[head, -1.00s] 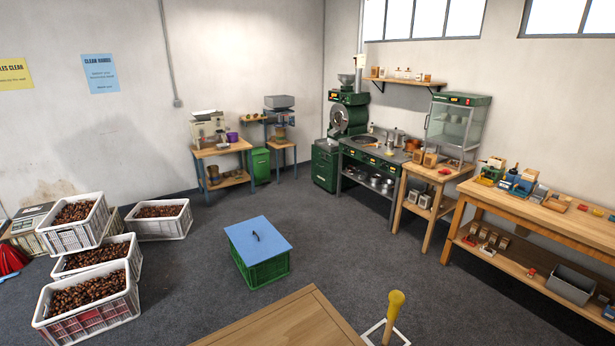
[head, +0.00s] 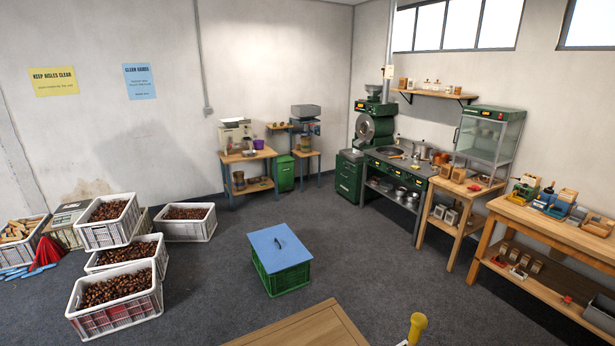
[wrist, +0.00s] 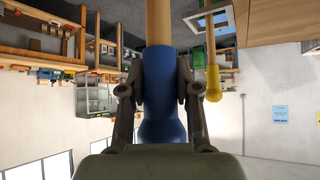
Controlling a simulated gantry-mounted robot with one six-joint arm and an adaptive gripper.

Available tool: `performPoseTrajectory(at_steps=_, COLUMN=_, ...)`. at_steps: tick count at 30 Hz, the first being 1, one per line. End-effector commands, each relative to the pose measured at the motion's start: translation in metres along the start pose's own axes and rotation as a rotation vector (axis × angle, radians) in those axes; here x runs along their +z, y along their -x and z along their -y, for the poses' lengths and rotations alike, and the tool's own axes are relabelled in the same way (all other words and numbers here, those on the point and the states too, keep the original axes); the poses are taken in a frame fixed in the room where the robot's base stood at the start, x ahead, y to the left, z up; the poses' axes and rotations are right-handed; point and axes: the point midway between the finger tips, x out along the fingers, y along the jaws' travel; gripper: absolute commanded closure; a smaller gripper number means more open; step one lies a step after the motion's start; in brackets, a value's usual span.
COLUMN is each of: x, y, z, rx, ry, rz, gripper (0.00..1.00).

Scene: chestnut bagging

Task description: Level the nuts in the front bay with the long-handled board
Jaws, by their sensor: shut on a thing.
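In the wrist view my gripper (wrist: 157,88) is shut around a blue grip (wrist: 163,65) on a pale wooden shaft (wrist: 159,20). The shaft runs out of the top of the picture. Its far end is hidden, so I cannot see a board on it. The head view shows neither my gripper nor this shaft. I cannot identify the front bay or its nuts in either view. Brown nuts (head: 115,289) fill several white crates on the floor at the left of the head view.
A yellow-knobbed handle (head: 418,327) stands at the bottom of the head view, beside a wooden tabletop (head: 300,328). A green crate with a blue lid (head: 280,248) sits mid-floor. A wooden bench (head: 550,228) lines the right. Grey floor between them is clear.

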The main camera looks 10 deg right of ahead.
Motion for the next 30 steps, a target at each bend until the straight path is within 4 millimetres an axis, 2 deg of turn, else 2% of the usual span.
performPoseTrajectory(at_steps=1, x=-0.007, y=0.007, z=0.000, rx=0.001, ry=0.001, rz=-0.002, gripper=1.00)
performPoseTrajectory(at_steps=21, x=-0.053, y=0.051, z=0.000, rx=0.000, ry=0.001, rz=-0.002, gripper=1.00)
performPoseTrajectory(at_steps=30, x=-0.058, y=0.056, z=0.000, rx=0.000, ry=0.000, rz=-0.001, gripper=1.00)
